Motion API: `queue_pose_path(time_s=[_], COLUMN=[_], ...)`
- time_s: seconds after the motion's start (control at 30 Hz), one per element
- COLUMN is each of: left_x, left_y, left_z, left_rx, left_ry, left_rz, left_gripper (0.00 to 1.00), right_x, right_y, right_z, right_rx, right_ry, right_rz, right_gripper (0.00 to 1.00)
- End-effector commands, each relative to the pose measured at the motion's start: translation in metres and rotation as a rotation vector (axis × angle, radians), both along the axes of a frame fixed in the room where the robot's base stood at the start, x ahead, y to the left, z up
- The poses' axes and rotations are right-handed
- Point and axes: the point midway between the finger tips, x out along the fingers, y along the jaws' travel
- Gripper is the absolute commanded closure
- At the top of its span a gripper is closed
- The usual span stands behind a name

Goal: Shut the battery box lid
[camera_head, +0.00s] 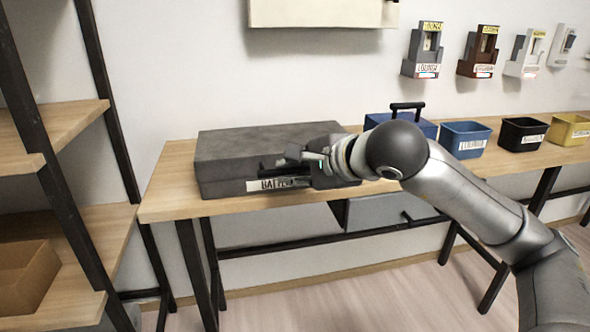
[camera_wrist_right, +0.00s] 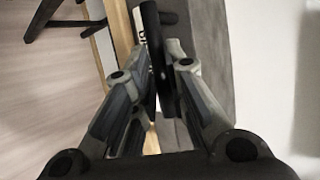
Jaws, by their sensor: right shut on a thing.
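The dark grey battery box (camera_head: 240,150) sits on the left end of the wooden bench. Its lid looks flat and down, but my arm hides the right part of the front, so I cannot tell whether it is fully shut. A white label (camera_head: 267,184) is on the box's front. My right gripper (camera_head: 293,158) is at the box's front, just above the label. In the right wrist view my right gripper (camera_wrist_right: 167,70) is shut on a black handle bar (camera_wrist_right: 152,30), which runs between the fingers. My left gripper is out of view.
The bench (camera_head: 170,185) has blue (camera_head: 466,138), black (camera_head: 522,133) and yellow (camera_head: 570,130) bins to the right. A shelf rack (camera_head: 75,118) stands close on the left. Several small units hang on the wall. A drawer-like grey box (camera_head: 380,212) is under the bench.

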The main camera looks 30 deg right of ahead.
Motion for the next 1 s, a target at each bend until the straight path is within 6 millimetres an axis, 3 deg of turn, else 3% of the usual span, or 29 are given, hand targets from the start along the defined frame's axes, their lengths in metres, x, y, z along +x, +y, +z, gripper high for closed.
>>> queue_pose_path(time_s=[0.03, 0.07, 0.2, 0.67, 0.77, 1.0], left_x=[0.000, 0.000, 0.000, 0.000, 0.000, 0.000], left_y=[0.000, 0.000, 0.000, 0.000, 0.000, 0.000], left_z=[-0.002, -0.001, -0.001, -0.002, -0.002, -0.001], left_rx=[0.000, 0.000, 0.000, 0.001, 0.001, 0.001], left_ry=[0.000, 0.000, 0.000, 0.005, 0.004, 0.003], left_rz=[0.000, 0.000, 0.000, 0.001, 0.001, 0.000], left_gripper=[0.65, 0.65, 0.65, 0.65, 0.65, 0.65], right_x=[-0.005, -0.005, -0.004, -0.006, -0.015, -0.057], right_y=[0.005, 0.005, 0.004, 0.002, 0.000, -0.009], right_z=[-0.018, -0.018, -0.018, -0.013, -0.006, 0.022], right_rx=[-0.002, -0.002, -0.002, -0.002, -0.003, -0.007], right_ry=[0.050, 0.050, 0.051, 0.042, 0.039, 0.034], right_rz=[0.011, 0.011, 0.011, 0.007, 0.006, 0.002], right_gripper=[1.00, 0.82, 0.65, 0.65, 0.65, 0.65])
